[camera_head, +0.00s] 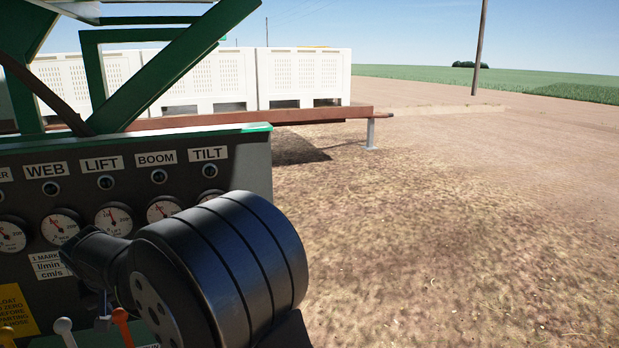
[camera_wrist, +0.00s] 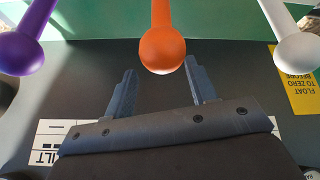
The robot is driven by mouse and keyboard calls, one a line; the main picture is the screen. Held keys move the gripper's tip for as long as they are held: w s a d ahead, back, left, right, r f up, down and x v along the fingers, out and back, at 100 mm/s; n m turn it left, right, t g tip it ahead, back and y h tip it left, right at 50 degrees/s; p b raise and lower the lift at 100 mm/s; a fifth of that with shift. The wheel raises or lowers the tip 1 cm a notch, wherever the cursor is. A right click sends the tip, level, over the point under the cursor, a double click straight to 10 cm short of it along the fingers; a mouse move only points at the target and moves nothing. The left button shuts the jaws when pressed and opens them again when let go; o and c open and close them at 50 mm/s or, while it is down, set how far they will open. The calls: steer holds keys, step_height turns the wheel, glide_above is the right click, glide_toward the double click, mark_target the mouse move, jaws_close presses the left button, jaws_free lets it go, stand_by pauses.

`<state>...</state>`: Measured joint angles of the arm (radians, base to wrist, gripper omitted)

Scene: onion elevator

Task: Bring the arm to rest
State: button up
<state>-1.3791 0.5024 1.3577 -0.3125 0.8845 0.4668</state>
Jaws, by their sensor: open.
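In the wrist view my gripper (camera_wrist: 160,68) is open, with its two dark fingers apart and nothing held between them. The orange lever knob (camera_wrist: 162,50) shows just past the fingertips, in line with the gap, with no clear contact. A purple lever knob (camera_wrist: 20,53) is to the left and a white one (camera_wrist: 298,50) to the right. In the head view the thick black arm is mine and covers part of the control panel (camera_head: 235,160). The orange lever (camera_head: 121,315) and white lever (camera_head: 63,325) show at the lower left; my fingertips are not clearly seen there.
The panel carries gauges (camera_head: 113,219) and labels such as LIFT, BOOM and TILT. A green frame (camera_head: 165,75) rises above it. White crates (camera_head: 303,75) stand on a reddish trailer bed (camera_head: 325,114) behind. Open soil (camera_head: 450,220) lies to the right.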

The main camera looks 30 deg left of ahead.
step_height(320, 180, up, 18)
steer(key=s+d+m+g+h, duration=0.1)
steer(key=s+d+m+h, duration=0.1)
steer(key=shift+r+m+g, duration=0.2)
steer(key=shift+m+g, duration=0.2)
stand_by(0.5)
